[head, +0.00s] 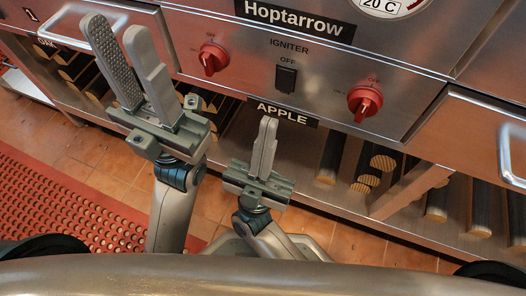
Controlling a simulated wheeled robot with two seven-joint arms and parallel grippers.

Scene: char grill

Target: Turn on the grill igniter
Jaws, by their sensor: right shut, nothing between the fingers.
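The black igniter switch (286,79) sits on the steel front panel of the grill, below the word IGNITER and a small OFF label. My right gripper (268,120) is shut and empty, its fingertips pointing up, below the switch in the picture and apart from it. It is in front of the APPLE label and covers a little of it. My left gripper (117,26) is open and empty, with a gap between its fingers. It is up at the left, in front of the panel's left part and away from the switch.
Red knobs flank the switch, one at left (213,59) and one at right (365,102). A handle (511,155) sticks out at the right edge. Below the panel is a shelf of wood logs (382,163). A red perforated mat (60,205) lies on the tiled floor.

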